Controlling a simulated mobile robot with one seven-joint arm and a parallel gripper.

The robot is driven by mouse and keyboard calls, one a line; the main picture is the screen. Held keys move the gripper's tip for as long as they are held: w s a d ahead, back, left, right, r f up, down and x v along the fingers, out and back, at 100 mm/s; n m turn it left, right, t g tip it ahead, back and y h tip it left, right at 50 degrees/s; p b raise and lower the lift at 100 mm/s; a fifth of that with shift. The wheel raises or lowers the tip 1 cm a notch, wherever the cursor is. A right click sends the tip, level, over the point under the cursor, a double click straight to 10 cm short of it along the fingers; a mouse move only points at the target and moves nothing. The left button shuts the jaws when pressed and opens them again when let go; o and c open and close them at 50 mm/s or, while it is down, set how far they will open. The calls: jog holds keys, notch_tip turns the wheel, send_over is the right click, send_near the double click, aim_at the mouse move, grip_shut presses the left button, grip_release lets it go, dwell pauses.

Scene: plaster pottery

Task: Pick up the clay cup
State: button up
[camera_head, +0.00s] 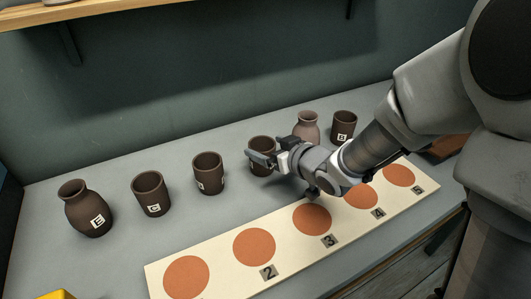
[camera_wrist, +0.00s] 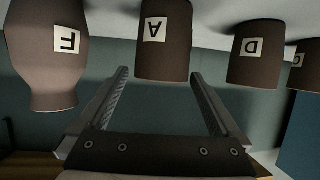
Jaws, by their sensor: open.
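Several dark brown clay cups stand upright in a row on the grey table. The cup marked A (camera_head: 262,143) is closest to my gripper (camera_head: 268,156), which partly covers it in the head view. In the wrist view, which is upside down, cup A (camera_wrist: 165,55) lies straight ahead, between the two fingertips of my gripper (camera_wrist: 159,74). The fingers are apart, one on each side of the cup in the picture. I cannot tell how deep the cup is between them. Cup D (camera_head: 209,174) and cup C (camera_head: 151,194) stand to the left, cup B (camera_head: 344,123) to the right.
A vase marked F (camera_head: 307,127) stands close to the right of cup A. A vase marked E (camera_head: 82,208) stands at the far left. A cream board (camera_head: 208,254) with numbered orange circles lies in front, empty. A wooden shelf (camera_head: 88,9) hangs on the wall above.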

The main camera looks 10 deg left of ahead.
aim_at(256, 142)
jog(key=b+x, duration=0.1)
jog(key=x, duration=0.4)
jog(key=shift+w+a+b, duration=0.2)
jog(key=shift+a+b, duration=0.15)
jog(key=shift+b, duration=0.05)
jog(key=c, duration=1.4)
